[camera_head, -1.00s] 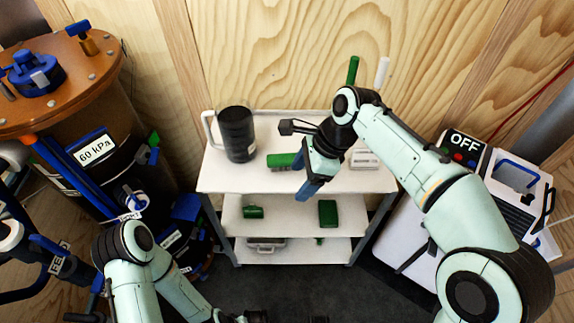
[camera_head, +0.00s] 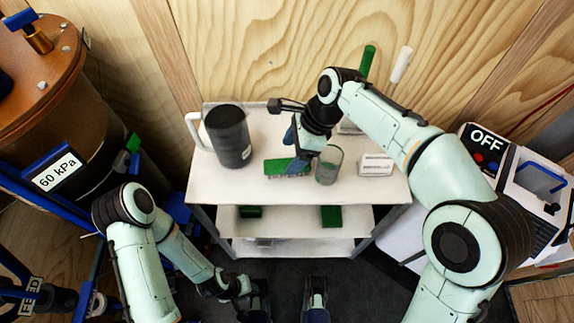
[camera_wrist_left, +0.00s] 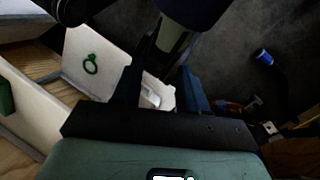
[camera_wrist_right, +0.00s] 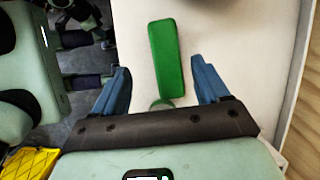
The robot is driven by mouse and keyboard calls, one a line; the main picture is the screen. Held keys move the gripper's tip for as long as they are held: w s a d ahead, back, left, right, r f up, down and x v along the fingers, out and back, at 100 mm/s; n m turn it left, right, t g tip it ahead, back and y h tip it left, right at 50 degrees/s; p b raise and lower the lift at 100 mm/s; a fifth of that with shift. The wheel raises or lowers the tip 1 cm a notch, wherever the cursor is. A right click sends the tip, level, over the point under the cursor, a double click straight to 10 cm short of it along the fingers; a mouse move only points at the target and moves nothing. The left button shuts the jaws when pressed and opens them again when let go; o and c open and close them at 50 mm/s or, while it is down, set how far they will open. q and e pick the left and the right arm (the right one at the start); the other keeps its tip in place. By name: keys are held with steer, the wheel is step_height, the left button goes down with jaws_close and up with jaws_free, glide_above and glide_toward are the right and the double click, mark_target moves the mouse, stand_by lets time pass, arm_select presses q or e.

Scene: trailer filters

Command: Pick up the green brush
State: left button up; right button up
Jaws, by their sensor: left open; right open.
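The green brush (camera_head: 283,166) lies flat on the top shelf of the white cart, with bristles showing along its near side. In the right wrist view its long green back (camera_wrist_right: 165,57) sits between the spread blue fingers, with space on both sides. My right gripper (camera_head: 296,152) is open and empty, reaching down over the brush's right end and partly hiding it. My left gripper (camera_wrist_left: 160,72) is open and empty, low in front of the cart and away from the brush.
The white cart's top (camera_head: 225,190) also holds a dark jug (camera_head: 228,137), a clear beaker (camera_head: 329,165) close beside my right gripper, and a white box (camera_head: 375,165). Green (camera_head: 368,60) and white (camera_head: 400,65) handles stand behind. Green items (camera_head: 331,215) lie on the shelf below.

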mark_target(283, 164)
steer(key=x, duration=0.2)
steer(key=shift+a+f, duration=0.15)
steer(key=shift+f, duration=0.15)
steer(key=x, duration=0.1)
steer(key=b+x, duration=0.1)
steer(key=x, duration=0.1)
steer(key=b+x, duration=0.1)
steer(key=x, duration=0.1)
steer(key=shift+w+f, duration=0.2)
steer(key=shift+w, duration=0.15)
arm_select(q)
steer(key=shift+t+y, duration=0.3)
steer(key=shift+t, duration=0.4)
steer(key=w+f, duration=0.1)
steer(key=w+a+f, duration=0.1)
steer(key=w+f, duration=0.1)
steer(key=w, duration=0.1)
steer(key=shift+a+f, duration=0.1)
steer(key=shift+a, duration=0.2)
arm_select(e)
steer(key=shift+r, duration=0.1)
arm_select(q)
steer(key=shift+r, duration=0.2)
arm_select(e)
steer(key=shift+c, duration=0.3)
arm_select(q)
steer(key=shift+s, duration=0.1)
arm_select(e)
steer(key=c, duration=1)
